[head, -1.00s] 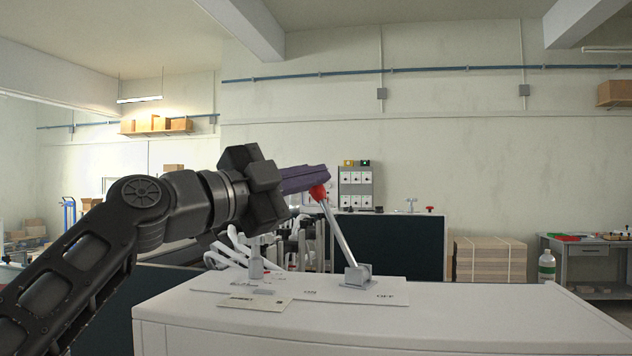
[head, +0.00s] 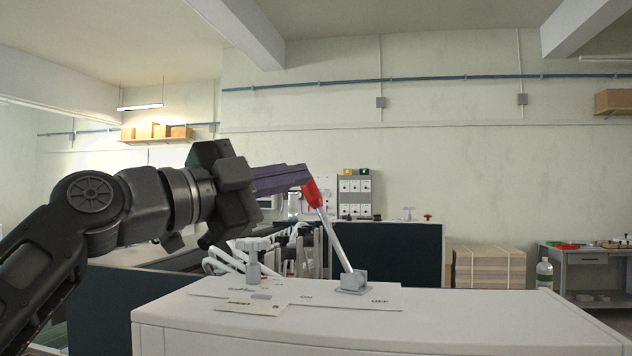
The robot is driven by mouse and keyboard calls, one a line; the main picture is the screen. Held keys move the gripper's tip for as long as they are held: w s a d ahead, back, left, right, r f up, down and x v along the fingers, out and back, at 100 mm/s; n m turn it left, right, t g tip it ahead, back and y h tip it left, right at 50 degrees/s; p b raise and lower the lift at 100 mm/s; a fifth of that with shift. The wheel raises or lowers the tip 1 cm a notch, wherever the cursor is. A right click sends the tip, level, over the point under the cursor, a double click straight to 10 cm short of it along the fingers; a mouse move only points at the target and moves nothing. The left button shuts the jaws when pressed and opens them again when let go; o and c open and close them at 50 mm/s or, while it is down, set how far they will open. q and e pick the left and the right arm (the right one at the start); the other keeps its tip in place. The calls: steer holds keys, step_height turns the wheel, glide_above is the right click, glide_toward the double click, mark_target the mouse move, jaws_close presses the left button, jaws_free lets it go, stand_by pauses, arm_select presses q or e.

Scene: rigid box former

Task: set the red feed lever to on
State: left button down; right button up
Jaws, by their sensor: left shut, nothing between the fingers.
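The red feed lever has a red grip (head: 313,194) on a bare metal shaft (head: 334,238). The shaft rises from a grey pivot block (head: 352,281) on the white machine top. The lever leans left, toward the ON label (head: 306,296) and away from the OFF label (head: 378,302). My left gripper (head: 307,175) comes in from the left with its purple fingers shut and empty. Its fingertips are at the upper left of the red grip; I cannot tell whether they touch it. My right gripper is not in view.
A small grey fitting (head: 254,262) stands on the machine top (head: 420,325) left of the lever, with white curved parts behind it. The top right of the lever is clear. A dark panel (head: 405,254) and stacked boards (head: 487,267) stand farther back.

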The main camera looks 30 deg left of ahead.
arm_select(q)
steer(key=v, duration=0.3)
steer(key=shift+s+d, duration=0.15)
steer(key=shift+s, duration=0.25)
